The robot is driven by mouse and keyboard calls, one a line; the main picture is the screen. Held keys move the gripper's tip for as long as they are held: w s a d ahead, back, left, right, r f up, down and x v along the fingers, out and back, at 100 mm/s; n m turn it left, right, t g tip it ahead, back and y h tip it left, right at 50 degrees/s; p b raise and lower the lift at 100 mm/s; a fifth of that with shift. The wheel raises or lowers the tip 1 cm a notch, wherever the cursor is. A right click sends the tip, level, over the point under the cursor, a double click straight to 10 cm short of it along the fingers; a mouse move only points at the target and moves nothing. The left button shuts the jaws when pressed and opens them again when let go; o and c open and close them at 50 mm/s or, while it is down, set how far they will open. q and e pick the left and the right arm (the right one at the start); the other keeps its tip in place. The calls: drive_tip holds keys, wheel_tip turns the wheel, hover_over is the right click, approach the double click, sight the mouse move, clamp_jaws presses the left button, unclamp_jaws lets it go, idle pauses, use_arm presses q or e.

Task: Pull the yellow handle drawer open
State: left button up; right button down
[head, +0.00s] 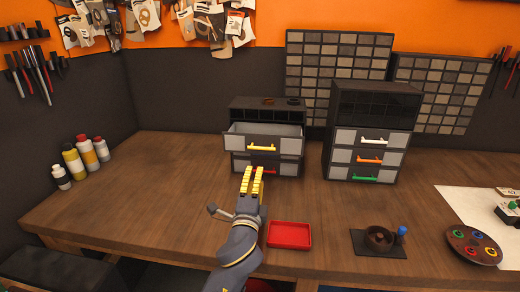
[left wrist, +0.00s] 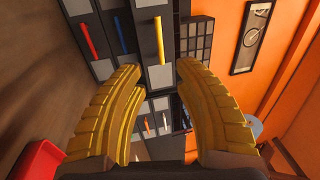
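The drawer with the yellow handle (head: 262,147) is the top drawer of the left small cabinet (head: 268,104). It stands out from the cabinet, and its light inside (head: 265,129) shows from above. My left gripper (head: 252,178) is in front of and below the handle, apart from it, with its yellow fingers spread and nothing between them. In the left wrist view the yellow handle (left wrist: 159,40) lies beyond the open fingertips (left wrist: 158,75). A blue handle (left wrist: 122,35) and a red handle (left wrist: 91,40) show beside it. My right gripper is not in view.
A second cabinet (head: 372,107) with white, orange and green handles stands to the right. A red tray (head: 289,234) lies right of my left gripper. A dark stand with a round bowl (head: 379,238) is farther right. Several bottles (head: 80,158) stand far left. The table's left middle is clear.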

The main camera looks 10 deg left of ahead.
sight(261, 149)
use_arm(q)
drive_tip(key=w+r, duration=0.1)
drive_tip(key=w, duration=0.8)
drive_tip(key=w+r, duration=0.1)
drive_tip(key=w, duration=0.3)
drive_tip(key=shift+w+r, duration=0.35)
drive_tip(key=shift+c, duration=0.4)
clamp_jaws()
